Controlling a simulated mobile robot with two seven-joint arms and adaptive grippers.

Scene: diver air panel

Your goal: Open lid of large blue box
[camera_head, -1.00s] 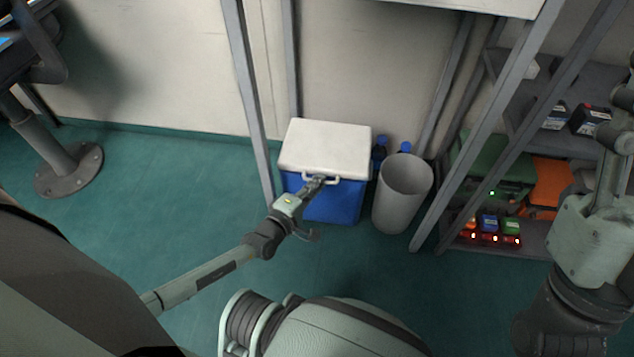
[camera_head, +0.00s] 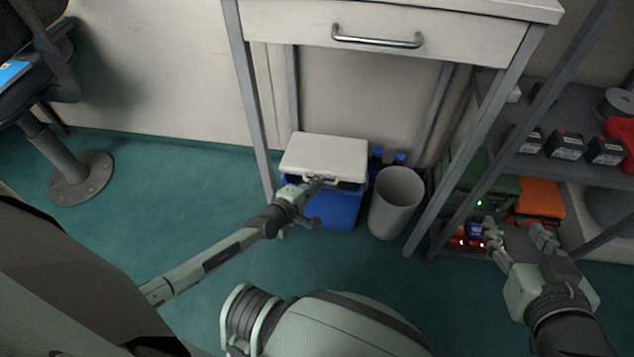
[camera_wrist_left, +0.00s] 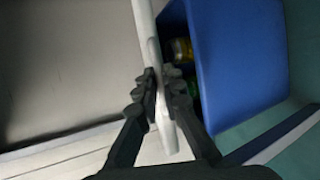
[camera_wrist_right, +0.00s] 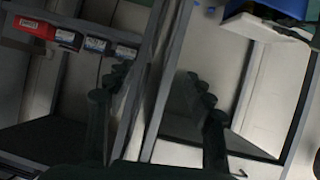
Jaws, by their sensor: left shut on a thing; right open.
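The large blue box (camera_head: 335,210) stands on the floor under the desk, and its white lid (camera_head: 325,155) is tilted up at the front with a dark gap below it. My left gripper (camera_head: 318,182) is shut on the lid's front edge or handle. In the left wrist view the fingers (camera_wrist_left: 160,95) pinch the white lid (camera_wrist_left: 150,40), and the blue box (camera_wrist_left: 240,60) shows its inside with a yellow-topped can (camera_wrist_left: 181,50). My right gripper (camera_head: 518,240) is open and empty in front of the shelf, far right of the box.
A grey bin (camera_head: 396,205) stands close to the box's right side, with blue-capped bottles (camera_head: 376,158) behind it. The desk drawer (camera_head: 380,32) and its legs frame the box. A shelf (camera_head: 560,165) with batteries and cases is at right.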

